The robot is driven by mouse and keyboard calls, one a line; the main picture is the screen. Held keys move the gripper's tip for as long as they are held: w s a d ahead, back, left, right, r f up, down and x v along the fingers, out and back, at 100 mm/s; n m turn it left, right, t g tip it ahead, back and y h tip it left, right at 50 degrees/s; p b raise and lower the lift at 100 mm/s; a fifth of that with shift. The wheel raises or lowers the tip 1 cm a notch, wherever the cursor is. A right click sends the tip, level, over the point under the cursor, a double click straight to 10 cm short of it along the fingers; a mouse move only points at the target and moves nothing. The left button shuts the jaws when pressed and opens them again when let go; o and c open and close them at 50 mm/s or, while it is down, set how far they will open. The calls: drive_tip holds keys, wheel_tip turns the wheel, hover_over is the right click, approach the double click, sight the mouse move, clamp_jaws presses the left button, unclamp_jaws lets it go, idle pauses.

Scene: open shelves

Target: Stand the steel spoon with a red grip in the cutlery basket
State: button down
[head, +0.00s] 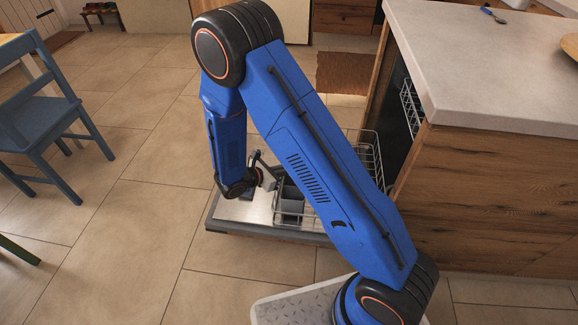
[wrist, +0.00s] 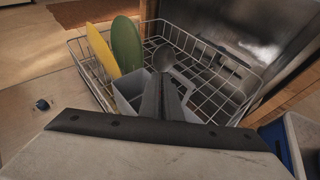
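The spoon (wrist: 163,58) shows in the wrist view as a dark grey bowl, upright just past my fingertips. Its grip is hidden behind the fingers, so no red shows. My gripper (wrist: 163,82) has its two dark fingers close together and appears shut on the spoon. The grey cutlery basket (wrist: 127,101) is in the wire rack, below and beside the fingers. In the head view my gripper (head: 264,172) is low over the dishwasher door, just left of the basket (head: 291,208). I cannot tell how far the spoon's lower end is inside the basket.
A yellow plate (wrist: 102,50) and a green plate (wrist: 126,45) stand in the wire rack (wrist: 222,62) left of the fingers. The open door (head: 236,212) lies low beside the wooden counter (head: 490,90). A blue-handled utensil (head: 493,15) lies on top. The left floor is clear up to a blue chair (head: 42,120).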

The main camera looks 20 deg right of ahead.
drive_tip(key=shift+f, duration=1.45)
drive_tip(key=c, duration=1.9)
unclamp_jaws()
drive_tip(key=v, duration=1.7)
drive_tip(key=shift+a, duration=0.2)
drive_tip(key=shift+s, duration=0.1)
